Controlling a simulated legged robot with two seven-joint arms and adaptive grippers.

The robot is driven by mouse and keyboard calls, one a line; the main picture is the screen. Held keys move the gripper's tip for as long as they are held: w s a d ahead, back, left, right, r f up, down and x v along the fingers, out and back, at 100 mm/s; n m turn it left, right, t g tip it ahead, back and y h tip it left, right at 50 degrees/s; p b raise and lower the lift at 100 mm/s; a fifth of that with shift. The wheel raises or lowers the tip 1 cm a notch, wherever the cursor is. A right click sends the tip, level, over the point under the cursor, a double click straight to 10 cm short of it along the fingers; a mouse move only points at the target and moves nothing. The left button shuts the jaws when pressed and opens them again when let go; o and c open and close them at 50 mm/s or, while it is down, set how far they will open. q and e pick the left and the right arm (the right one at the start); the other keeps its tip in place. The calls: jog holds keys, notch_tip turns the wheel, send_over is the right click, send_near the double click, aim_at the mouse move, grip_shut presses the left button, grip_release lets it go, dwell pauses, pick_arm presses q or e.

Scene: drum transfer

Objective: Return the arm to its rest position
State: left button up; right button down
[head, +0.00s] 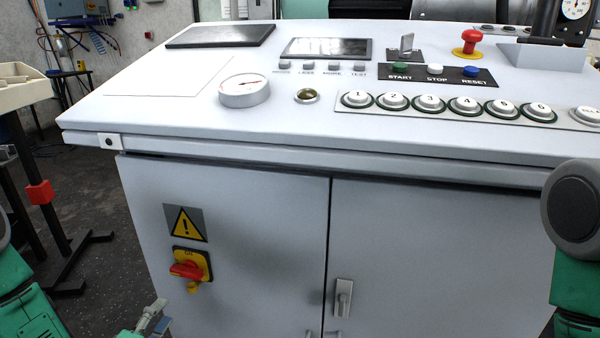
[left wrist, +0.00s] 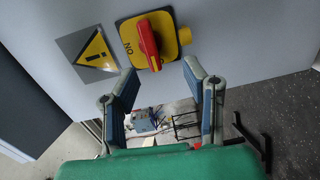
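My left gripper (head: 152,318) shows at the bottom edge of the head view, low in front of the cabinet (head: 250,230) and left of the door handle. In the left wrist view its two fingers (left wrist: 158,70) are spread wide with nothing between them. The red rotary switch (head: 187,269) on its yellow plate is on the cabinet front; in the left wrist view the switch (left wrist: 149,44) appears just beyond the fingertips, and I see no contact. My right arm is at the right edge of the head view; its gripper is out of view.
The console top (head: 160,115) overhangs the cabinet and carries a round gauge (head: 244,91), numbered buttons (head: 430,104) and a red emergency button (head: 468,42). A door handle (head: 343,298) sticks out from the cabinet. A stand with a red clamp (head: 39,192) is at the left, with open floor nearby.

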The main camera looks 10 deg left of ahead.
pick_arm(q)
jog(key=s+d+f+m+g+h+p, duration=0.25)
jog(key=s+d+m+g+p, duration=0.25)
jog(key=s+d+m+g, duration=0.5)
jog(key=s+r+m+g+y+p, duration=0.1)
jog(key=s+m+g+y+p, duration=0.1)
jog(key=s, duration=0.6)
jog(key=s+a+r+m+g+y+p, duration=0.1)
jog(key=s+m+g, duration=0.3)
jog(key=s, duration=0.5)
jog(key=shift+s+r+m+g+y+p, duration=0.2)
jog(key=shift+r+m+g+y+p, duration=0.1)
jog(key=shift+r+m+y+p, duration=0.25)
jog(key=shift+f, duration=0.2)
